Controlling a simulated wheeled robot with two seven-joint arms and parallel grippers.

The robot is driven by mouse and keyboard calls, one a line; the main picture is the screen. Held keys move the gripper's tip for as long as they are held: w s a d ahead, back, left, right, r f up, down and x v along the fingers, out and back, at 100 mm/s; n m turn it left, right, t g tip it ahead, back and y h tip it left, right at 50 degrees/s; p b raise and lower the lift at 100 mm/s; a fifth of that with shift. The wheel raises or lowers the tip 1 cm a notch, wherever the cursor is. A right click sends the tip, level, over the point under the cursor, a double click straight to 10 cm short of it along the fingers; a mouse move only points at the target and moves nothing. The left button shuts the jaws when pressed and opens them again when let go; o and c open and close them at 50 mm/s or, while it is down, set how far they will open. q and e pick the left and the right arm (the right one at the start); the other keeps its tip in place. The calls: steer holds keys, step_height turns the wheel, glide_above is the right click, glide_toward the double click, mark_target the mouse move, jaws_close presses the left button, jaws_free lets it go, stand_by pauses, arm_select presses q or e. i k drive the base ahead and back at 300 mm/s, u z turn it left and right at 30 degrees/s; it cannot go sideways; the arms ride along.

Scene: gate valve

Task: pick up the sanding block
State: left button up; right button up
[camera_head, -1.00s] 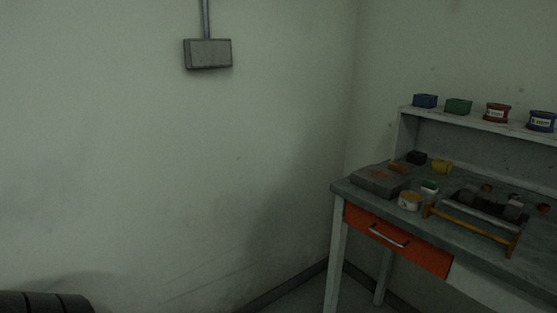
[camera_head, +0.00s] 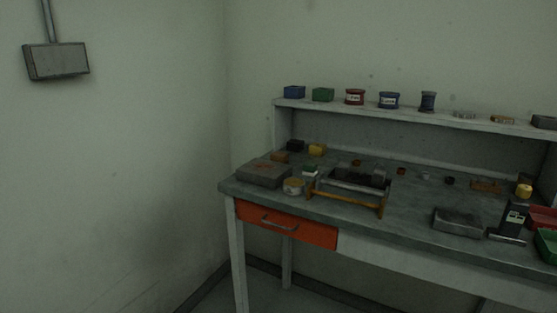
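I cannot tell for sure which item is the sanding block. Several small blocks sit at the back left of the workbench (camera_head: 410,215): a black block (camera_head: 295,145), a yellow block (camera_head: 317,150) and an orange-brown block (camera_head: 280,157). A small green-and-white block (camera_head: 310,170) lies nearer the front, beside a round tin (camera_head: 293,186). Neither of my grippers is in view.
A grey case (camera_head: 264,173) lies on the bench's left end. A tray on a wooden frame (camera_head: 350,187) stands mid-bench, with a grey metal box (camera_head: 457,222) to its right. A shelf (camera_head: 420,115) holds tins and boxes. An orange drawer (camera_head: 285,225) is shut.

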mark_target(283, 158)
steer(key=k, duration=1.65)
steer(key=u, duration=0.65)
steer(key=i, duration=3.55)
steer(key=z, duration=3.5)
steer(key=k, duration=0.15)
steer(key=u, duration=0.8)
